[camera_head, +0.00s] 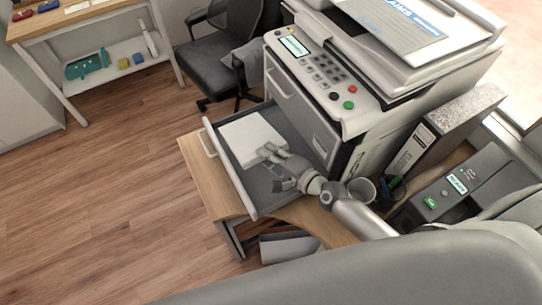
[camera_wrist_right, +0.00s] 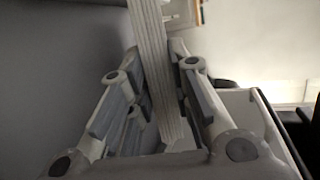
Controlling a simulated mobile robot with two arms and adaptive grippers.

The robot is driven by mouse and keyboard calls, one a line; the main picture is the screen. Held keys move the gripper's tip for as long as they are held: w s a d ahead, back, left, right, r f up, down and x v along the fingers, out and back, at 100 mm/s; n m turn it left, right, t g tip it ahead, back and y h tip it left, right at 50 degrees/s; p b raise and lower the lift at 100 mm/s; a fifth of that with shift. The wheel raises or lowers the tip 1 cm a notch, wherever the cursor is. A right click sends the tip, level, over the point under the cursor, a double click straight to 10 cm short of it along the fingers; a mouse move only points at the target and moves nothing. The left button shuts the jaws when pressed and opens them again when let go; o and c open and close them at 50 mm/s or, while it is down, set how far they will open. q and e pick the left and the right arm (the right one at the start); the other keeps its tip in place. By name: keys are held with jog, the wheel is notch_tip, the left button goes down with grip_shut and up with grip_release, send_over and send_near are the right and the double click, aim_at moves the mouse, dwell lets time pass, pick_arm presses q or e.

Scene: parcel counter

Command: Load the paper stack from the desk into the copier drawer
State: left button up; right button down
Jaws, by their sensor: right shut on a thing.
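The white paper stack (camera_head: 251,137) is inside the pulled-out copier drawer (camera_head: 233,180), toward its far left part. My right gripper (camera_head: 271,158) reaches into the drawer from the right and is shut on the near edge of the stack. In the right wrist view the stack's layered edge (camera_wrist_right: 152,60) stands between the two fingers (camera_wrist_right: 158,85). Whether the stack rests fully on the drawer floor cannot be told. The copier (camera_head: 330,100) stands behind the drawer. My left gripper is not in view.
The drawer has a handle (camera_head: 208,142) at its left front. A wooden desk (camera_head: 205,180) lies under the copier. A dark chair (camera_head: 218,60) is behind. The left floor is clear.

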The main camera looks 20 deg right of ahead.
jog(key=shift+w+a+f+b, duration=0.1)
jog(key=shift+w+f+b, duration=0.15)
jog(key=shift+f+b, duration=0.55)
jog(key=shift+w+f+b, duration=0.2)
jog(key=shift+f+b, duration=0.5)
jog(key=shift+f, duration=0.2)
jog(key=c, duration=1.2)
grip_release()
jog(key=shift+c, duration=0.2)
jog(key=shift+s+f, duration=0.1)
jog(key=shift+f, duration=0.05)
jog(key=shift+s, duration=0.1)
jog(key=shift+s+r+p, duration=0.3)
jog(key=shift+s+r, duration=0.1)
jog(key=shift+s, duration=0.35)
jog(key=shift+s+a+p+v, duration=0.1)
jog(key=shift+a+p+v, duration=0.1)
jog(key=shift+v, duration=0.65)
jog(key=shift+s+a+p+v, duration=0.1)
jog(key=shift+a+p+v, duration=0.05)
jog(key=shift+v, duration=0.7)
jog(key=shift+s+a+p+v, duration=0.1)
jog(key=shift+a+p+v, duration=0.1)
jog(key=shift+v, duration=0.65)
